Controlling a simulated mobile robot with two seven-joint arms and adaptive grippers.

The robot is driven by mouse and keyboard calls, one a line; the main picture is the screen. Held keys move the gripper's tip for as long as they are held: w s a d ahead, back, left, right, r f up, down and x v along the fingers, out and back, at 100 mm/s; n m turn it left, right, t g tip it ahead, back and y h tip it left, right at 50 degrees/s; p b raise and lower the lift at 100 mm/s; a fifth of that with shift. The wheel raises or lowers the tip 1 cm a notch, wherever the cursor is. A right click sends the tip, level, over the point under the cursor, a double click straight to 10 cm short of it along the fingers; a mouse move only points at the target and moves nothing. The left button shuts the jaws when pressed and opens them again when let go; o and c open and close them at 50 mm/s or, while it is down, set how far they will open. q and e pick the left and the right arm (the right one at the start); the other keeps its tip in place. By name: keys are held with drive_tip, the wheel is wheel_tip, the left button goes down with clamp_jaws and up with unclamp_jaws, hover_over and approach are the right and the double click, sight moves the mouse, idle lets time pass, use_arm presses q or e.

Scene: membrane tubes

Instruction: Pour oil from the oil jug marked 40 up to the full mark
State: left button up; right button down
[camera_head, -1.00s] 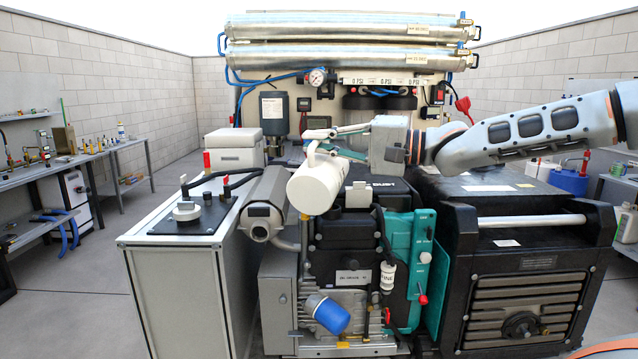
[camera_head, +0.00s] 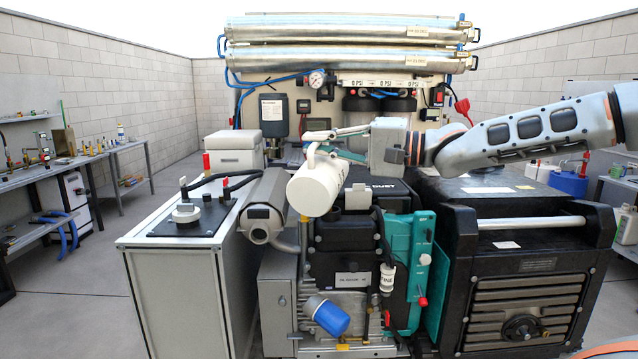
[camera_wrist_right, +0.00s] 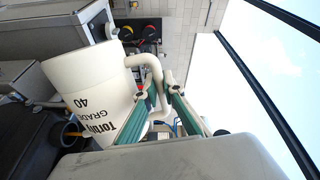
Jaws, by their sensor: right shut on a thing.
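The white oil jug (camera_head: 318,186) is held tilted above the engine (camera_head: 345,240) in the head view, its far end pointing down toward the front left. In the right wrist view the jug (camera_wrist_right: 95,95) shows black print with "GRADE 40". My right gripper (camera_head: 335,138) is shut on the jug's handle; its green fingers (camera_wrist_right: 158,103) close around the handle in the wrist view. The engine's filler opening and any full mark cannot be made out, and no oil stream shows. My left gripper is not in view.
A blue oil filter (camera_head: 328,316) sits low on the engine front. A silver muffler (camera_head: 265,208) stands left of the jug. A teal housing (camera_head: 410,262) and a black generator (camera_head: 525,270) are to the right. Metal membrane tubes (camera_head: 345,45) lie at the back.

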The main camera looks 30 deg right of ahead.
sight(313, 155)
drive_tip(key=shift+w+d+r, duration=0.15)
drive_tip(key=shift+r, duration=0.1)
drive_tip(key=f+b, duration=0.1)
drive_tip(key=s+a+f+n+b, duration=0.1)
drive_tip(key=b, duration=0.1)
drive_tip(key=shift+s+a, duration=0.15)
drive_tip(key=shift+a, duration=0.1)
drive_tip(key=shift+s+a+f+n+b, duration=0.25)
drive_tip(key=shift+a+n+b, duration=0.15)
drive_tip(key=shift+b, duration=0.2)
